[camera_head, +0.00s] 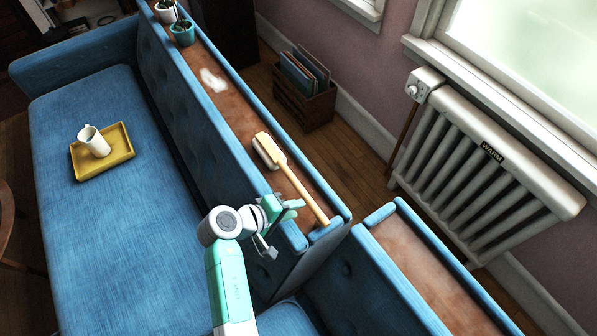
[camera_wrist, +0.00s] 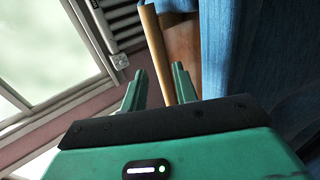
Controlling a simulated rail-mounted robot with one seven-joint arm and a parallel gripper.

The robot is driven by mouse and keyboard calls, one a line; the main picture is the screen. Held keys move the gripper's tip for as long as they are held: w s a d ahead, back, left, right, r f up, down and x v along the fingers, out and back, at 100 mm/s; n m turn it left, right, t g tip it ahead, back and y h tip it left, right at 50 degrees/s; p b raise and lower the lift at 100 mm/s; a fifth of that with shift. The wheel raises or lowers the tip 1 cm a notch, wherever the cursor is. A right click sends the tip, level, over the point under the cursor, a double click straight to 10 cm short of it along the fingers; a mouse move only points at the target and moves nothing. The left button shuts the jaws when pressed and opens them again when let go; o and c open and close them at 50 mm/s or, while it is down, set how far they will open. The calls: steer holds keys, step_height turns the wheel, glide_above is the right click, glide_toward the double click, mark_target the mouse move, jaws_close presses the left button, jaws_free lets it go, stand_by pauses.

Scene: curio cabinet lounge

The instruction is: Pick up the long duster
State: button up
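The long duster (camera_head: 298,182) lies along the brown top ledge of the blue sofa back. It has a pale head at the far end and a long tan handle reaching toward the ledge's near end. My gripper (camera_head: 298,207) is beside the handle's near part, on its left in the head view. In the wrist view, my gripper (camera_wrist: 161,78) is open, with two green fingers apart. The duster's handle (camera_wrist: 152,40) shows in the gap between them, its lower part hidden by the gripper body. I cannot tell whether a finger touches it.
The ledge (camera_head: 228,97) has raised blue edges, a white dusty patch and small potted plants (camera_head: 182,33) farther back. A yellow tray (camera_head: 118,158) with a white mug (camera_head: 94,141) sits on the seat. A radiator (camera_head: 480,155) and a record crate (camera_head: 304,92) stand right of the sofa.

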mark_target(309, 205)
steer(key=shift+d+f, duration=0.1)
steer(key=shift+f, duration=0.05)
steer(key=shift+b+x, duration=0.45)
steer(key=shift+x, duration=0.6)
steer(key=shift+w+d, duration=0.1)
steer(key=shift+d, duration=0.05)
steer(key=b+x, duration=0.3)
steer(key=x, duration=0.2)
steer(key=shift+w, duration=0.15)
jaws_close()
